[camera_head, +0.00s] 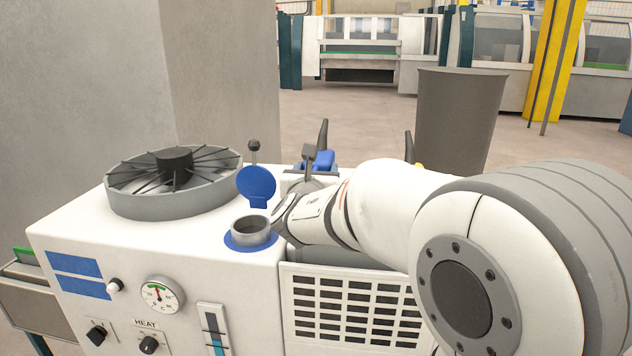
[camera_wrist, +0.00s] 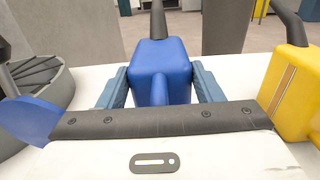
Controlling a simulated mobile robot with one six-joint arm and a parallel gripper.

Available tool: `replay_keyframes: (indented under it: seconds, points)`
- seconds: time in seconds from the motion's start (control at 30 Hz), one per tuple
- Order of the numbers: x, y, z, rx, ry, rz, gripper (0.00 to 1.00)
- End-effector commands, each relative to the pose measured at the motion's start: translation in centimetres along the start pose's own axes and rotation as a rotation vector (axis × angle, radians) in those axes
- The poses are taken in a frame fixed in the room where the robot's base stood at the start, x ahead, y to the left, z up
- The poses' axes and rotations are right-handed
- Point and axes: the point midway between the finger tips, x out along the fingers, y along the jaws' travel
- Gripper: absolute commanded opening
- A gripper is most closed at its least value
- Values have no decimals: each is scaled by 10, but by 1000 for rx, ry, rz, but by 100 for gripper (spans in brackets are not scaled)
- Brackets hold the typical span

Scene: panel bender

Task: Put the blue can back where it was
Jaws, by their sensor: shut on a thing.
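The blue can (camera_wrist: 160,72) stands upright between the two blue-grey fingers of my gripper (camera_wrist: 160,88) in the wrist view, its dark spout pointing up. My gripper is shut on its sides. In the head view the can (camera_head: 321,159) shows only in part behind my wrist, near the back of the white machine top (camera_head: 205,240). My arm hides its lower part, so I cannot tell whether its base touches the surface.
A yellow can (camera_wrist: 288,82) stands close on the right. On the left are a round fan housing (camera_head: 127,201), an open filler neck (camera_head: 250,232) and its raised blue lid (camera_head: 257,187). A grey bin (camera_head: 458,120) stands behind the machine.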

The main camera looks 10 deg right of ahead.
Motion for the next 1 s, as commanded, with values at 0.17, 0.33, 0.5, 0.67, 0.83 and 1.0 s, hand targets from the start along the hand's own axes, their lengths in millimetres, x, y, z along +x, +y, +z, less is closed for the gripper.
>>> replay_keyframes:
  seconds: [0.17,0.33,0.5,0.67,0.83,1.0]
  points:
    - [0,-1,-17,0,-2,-2,18]
    - [0,-2,-17,1,-3,-3,18]
    - [1,-2,-20,1,-3,-4,18]
    - [1,-2,-21,0,0,-4,70]
    - [1,-2,-20,0,0,-4,82]
    - [1,-2,-20,0,0,-4,82]
